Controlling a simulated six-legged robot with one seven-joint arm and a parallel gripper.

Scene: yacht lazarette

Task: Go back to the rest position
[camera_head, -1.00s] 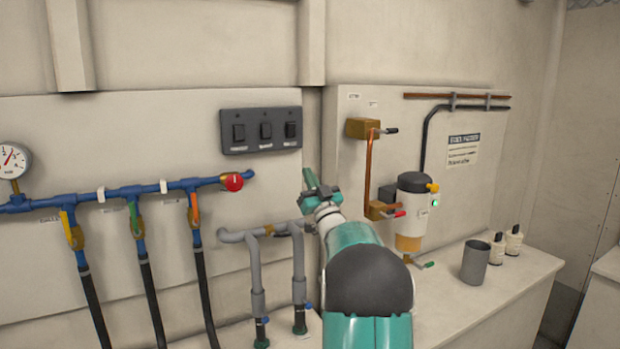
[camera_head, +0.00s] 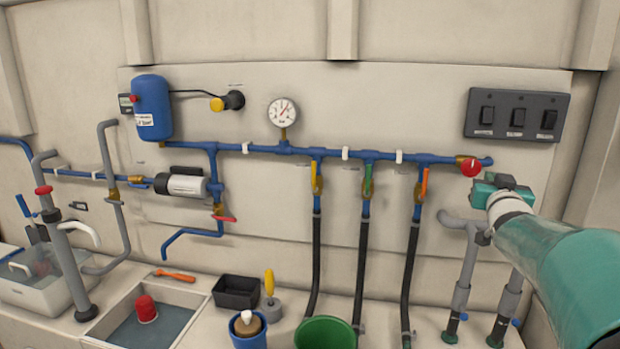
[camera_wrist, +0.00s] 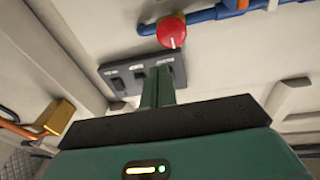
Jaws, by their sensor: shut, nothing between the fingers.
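My gripper (camera_head: 505,182) is at the right of the head view, at the end of my teal arm, close to the red knob (camera_head: 471,167) on the right end of the blue pipe. In the wrist view my gripper's two green fingers (camera_wrist: 158,88) are together with nothing between them. They point towards the grey switch panel (camera_wrist: 142,76). The red knob (camera_wrist: 171,31) is just beyond the fingertips in that view; I cannot tell the exact gap.
The blue pipe (camera_head: 240,147) carries a gauge (camera_head: 282,112) and several hoses. The three-switch panel (camera_head: 517,115) is on the wall above my gripper. Grey pipes (camera_head: 467,265) stand below it. A green bucket (camera_head: 326,333), blue cup (camera_head: 247,325) and black tray (camera_head: 236,292) stand on the bench.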

